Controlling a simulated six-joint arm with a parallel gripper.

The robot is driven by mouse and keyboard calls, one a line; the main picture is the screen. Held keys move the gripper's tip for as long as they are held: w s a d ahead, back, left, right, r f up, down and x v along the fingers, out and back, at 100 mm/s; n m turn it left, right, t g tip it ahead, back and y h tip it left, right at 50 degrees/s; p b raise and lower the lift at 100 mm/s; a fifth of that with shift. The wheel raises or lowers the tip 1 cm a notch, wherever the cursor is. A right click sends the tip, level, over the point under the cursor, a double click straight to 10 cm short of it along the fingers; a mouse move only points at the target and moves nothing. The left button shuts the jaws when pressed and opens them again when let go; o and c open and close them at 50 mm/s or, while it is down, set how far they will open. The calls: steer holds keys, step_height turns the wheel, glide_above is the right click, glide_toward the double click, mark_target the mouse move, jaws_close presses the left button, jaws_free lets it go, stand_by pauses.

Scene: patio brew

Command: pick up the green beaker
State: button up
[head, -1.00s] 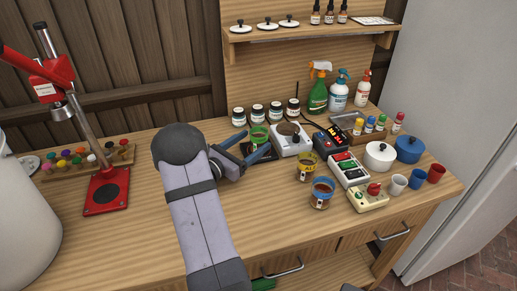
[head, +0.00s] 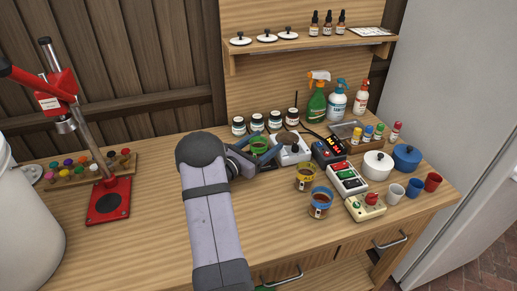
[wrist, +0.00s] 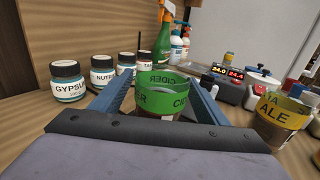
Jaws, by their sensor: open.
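The green beaker (head: 259,151), with a "CIDER" label, stands upright on the bench near the jars. In the wrist view the green beaker (wrist: 165,103) sits between my two blue fingers, one on each side. My gripper (head: 264,144) is open around it. In the wrist view my gripper (wrist: 163,86) shows a finger close to each side of the beaker; I cannot tell whether either touches it. The beaker's lower part is hidden by my gripper body in the wrist view.
A yellow-banded beaker (head: 305,178) and a blue-banded beaker (head: 320,203) stand in front right. The bench's front left (head: 130,240) is clear.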

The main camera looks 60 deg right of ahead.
steer(key=shift+s+d, duration=0.1)
steer(key=shift+d, duration=0.35)
steer(key=c, duration=1.3)
steer(key=shift+r, duration=0.2)
steer(key=shift+r+b, duration=0.7)
steer(key=shift+r, duration=4.05)
